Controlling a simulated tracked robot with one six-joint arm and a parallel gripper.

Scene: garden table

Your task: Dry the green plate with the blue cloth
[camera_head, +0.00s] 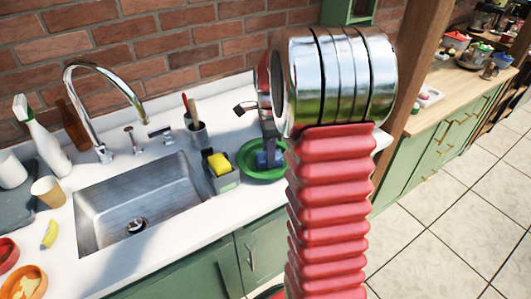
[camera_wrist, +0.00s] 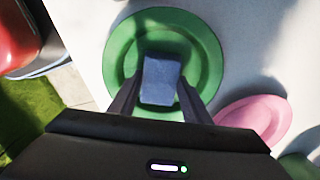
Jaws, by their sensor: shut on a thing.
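The green plate (camera_head: 249,172) lies on the white counter to the right of the sink. It also shows in the wrist view (camera_wrist: 208,58), below my gripper. My gripper (camera_wrist: 160,84) is shut on the blue cloth (camera_wrist: 160,81), a folded block between its two dark fingers. The cloth is over the middle of the plate, and it shows in the head view (camera_head: 268,158) too. I cannot tell for sure whether it touches the plate. My arm hides part of the plate's surroundings in the head view.
A caddy with a yellow sponge (camera_head: 219,163) stands just left of the plate. A utensil cup (camera_head: 199,134) and the sink (camera_head: 140,210) are farther left. A pink plate (camera_wrist: 256,118) lies close to the green plate in the wrist view.

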